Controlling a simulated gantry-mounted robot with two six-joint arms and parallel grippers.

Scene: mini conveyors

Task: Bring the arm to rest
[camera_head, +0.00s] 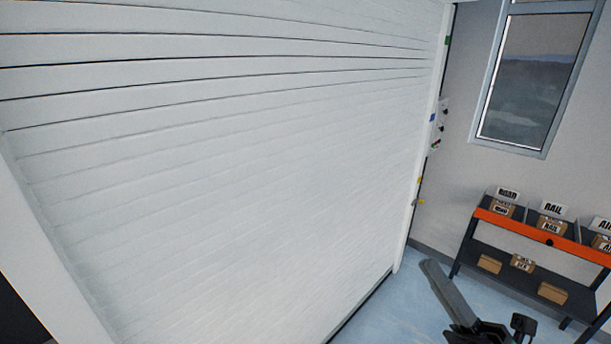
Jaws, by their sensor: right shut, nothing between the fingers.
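My right gripper (433,270) shows at the bottom right of the head view, dark grey. Its long fingers are together and point up and to the left, with nothing held between them. Its body runs out of the bottom edge of the picture, so the rest of the right arm is hidden. The gripper appears in front of the pale blue floor and seems clear of everything around it. My left gripper and left arm are not in the picture.
A large white slatted shutter (230,170) fills the left and middle. A dark shelf with an orange front edge (540,236) stands at the right, holding labelled bins and small cardboard boxes (490,264). A window (525,90) is above it. Blue floor (385,315) lies open between.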

